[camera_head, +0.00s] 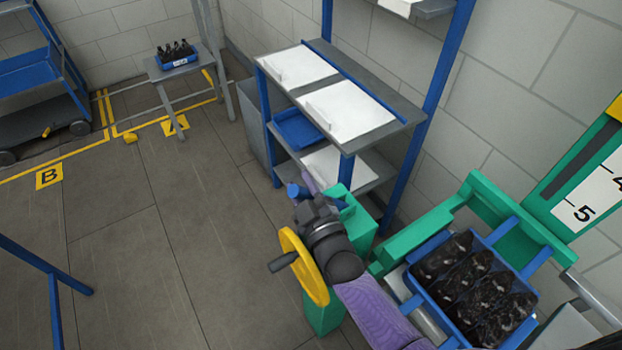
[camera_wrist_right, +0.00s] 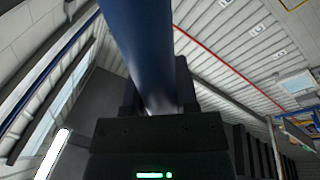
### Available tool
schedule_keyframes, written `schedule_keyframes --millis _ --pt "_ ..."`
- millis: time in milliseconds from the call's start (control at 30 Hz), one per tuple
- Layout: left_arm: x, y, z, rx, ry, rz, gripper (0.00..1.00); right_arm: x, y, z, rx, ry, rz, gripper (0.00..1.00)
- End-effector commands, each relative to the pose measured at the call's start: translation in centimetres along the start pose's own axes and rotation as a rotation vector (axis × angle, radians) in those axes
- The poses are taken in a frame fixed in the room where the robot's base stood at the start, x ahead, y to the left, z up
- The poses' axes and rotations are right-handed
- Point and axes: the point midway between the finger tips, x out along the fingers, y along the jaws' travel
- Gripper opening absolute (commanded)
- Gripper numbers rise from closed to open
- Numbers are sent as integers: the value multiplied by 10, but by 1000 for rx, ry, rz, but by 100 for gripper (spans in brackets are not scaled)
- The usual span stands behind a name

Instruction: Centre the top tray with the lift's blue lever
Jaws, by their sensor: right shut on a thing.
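The green lift (camera_head: 358,225) stands right of centre, with a yellow handwheel (camera_head: 304,268) on its left side. A blue tray (camera_head: 417,288) full of dark bottles sits in the lift's green frame at the lower right. Several bottles cover its floor, and no lower tray can be made out. My right gripper (camera_head: 303,198) is at the lift's post, above the handwheel. It is shut on the blue lever (camera_head: 293,190), which fills the upper middle of the right wrist view (camera_wrist_right: 140,45) as a thick blue bar. My left gripper is out of view.
A scale board (camera_head: 590,185) is at the right. A small table (camera_head: 185,68) carries a crate of bottles (camera_head: 178,58). The floor at left is mostly clear.

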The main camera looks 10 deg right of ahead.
Motion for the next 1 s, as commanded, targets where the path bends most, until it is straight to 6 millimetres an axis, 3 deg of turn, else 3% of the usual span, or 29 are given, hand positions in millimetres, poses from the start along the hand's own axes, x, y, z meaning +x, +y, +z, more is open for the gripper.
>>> schedule_keyframes --millis 667,700,833,1000 --pt "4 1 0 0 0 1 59 -3 -10 2 -55 5 -9 0" --pt "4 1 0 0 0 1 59 -3 -10 2 -55 5 -9 44" --pt "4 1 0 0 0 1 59 -3 -10 2 -54 6 -8 71" --pt "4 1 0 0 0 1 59 -2 -9 1 -54 8 -5 73"
